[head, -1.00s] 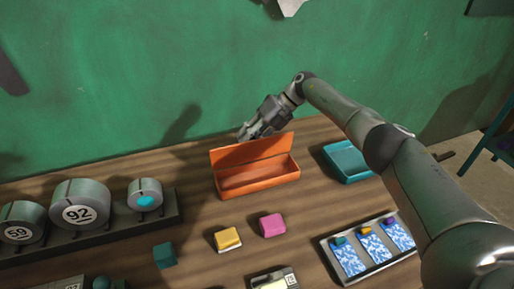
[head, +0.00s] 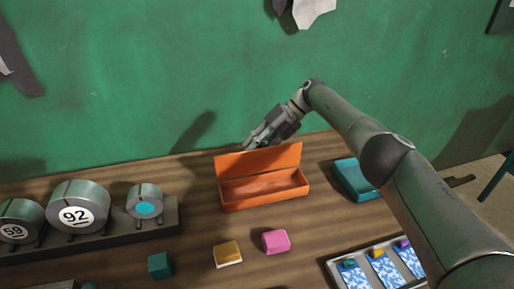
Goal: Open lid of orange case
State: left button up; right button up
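The orange case (head: 265,200) sits on the wooden table near the green wall. Its lid (head: 259,161) stands raised along the back edge, and the inside of the case shows empty. My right gripper (head: 252,145) is just behind and above the lid's top edge, at its left half. Its fingertips are small and partly hidden by the lid, so I cannot tell whether they are open or shut or touch the lid. My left gripper is not in view.
A teal tray (head: 356,179) lies right of the case, partly behind my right arm. Numbered cylinders (head: 78,207) stand on a rack at left. A compartment tray (head: 335,270) is at front right.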

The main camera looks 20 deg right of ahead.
jog(key=o, duration=0.3)
jog(key=v, duration=0.7)
jog(key=shift+d+r, duration=0.2)
dwell(0.5)
